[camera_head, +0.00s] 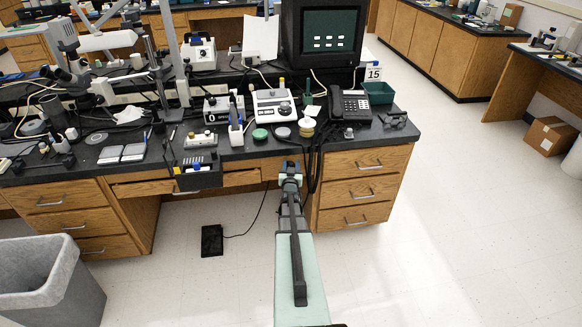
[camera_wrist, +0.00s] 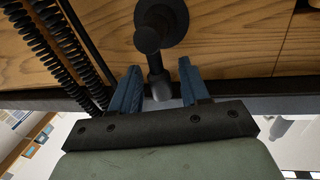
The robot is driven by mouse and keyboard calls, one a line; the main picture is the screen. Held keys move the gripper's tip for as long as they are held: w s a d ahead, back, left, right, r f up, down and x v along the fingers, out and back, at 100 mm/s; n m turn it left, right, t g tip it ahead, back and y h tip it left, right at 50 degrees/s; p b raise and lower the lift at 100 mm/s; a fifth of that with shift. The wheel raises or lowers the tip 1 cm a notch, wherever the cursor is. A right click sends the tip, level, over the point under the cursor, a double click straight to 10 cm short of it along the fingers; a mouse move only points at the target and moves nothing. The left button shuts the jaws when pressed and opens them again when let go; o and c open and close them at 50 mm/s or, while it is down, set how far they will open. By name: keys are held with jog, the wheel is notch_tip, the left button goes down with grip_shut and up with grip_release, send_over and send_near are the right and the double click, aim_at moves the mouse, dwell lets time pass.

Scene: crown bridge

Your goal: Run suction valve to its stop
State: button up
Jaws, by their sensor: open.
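In the wrist view, a dark round fitting (camera_wrist: 172,20) is mounted against the wooden bench front. A knob and a short lever (camera_wrist: 156,68) stick out from it; this looks like the suction valve. My gripper (camera_wrist: 159,66) is open, with one blue finger on each side of the lever's lower end. I see gaps at both sides, and cannot tell whether a finger touches it. In the head view, my gripper (camera_head: 290,165) is at the bench's front edge, beside the right drawers. The valve there is hidden or too small to make out.
Black coiled hoses (camera_wrist: 62,45) hang close on the left in the wrist view. The black bench top (camera_head: 350,135) holds a phone (camera_head: 351,106), a white balance-like device (camera_head: 273,104) and small items. A grey bin (camera_head: 85,300) stands at lower left.

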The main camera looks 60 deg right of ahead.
grip_shut()
dwell(0.3)
jog(key=shift+s+d+m, duration=0.1)
jog(key=shift+m, duration=0.2)
jog(key=m, duration=0.1)
jog(key=s+d+m, duration=0.1)
jog(key=m, duration=0.1)
jog(key=shift+f+y, duration=0.2)
jog(key=shift+y, duration=0.2)
jog(key=shift+s+d+f+m+t+y, duration=0.15)
jog(key=shift+s+d+f+m+y, duration=0.3)
jog(key=shift+m, duration=1.45)
jog(key=shift+s+d+f+m+t+y, duration=0.2)
jog(key=shift+f+m+y, duration=0.5)
jog(key=shift+m, duration=1.2)
jog(key=shift+s+d+f+m+t+y, duration=0.25)
jog(key=shift+f+m, duration=0.55)
jog(key=shift+m, duration=1.1)
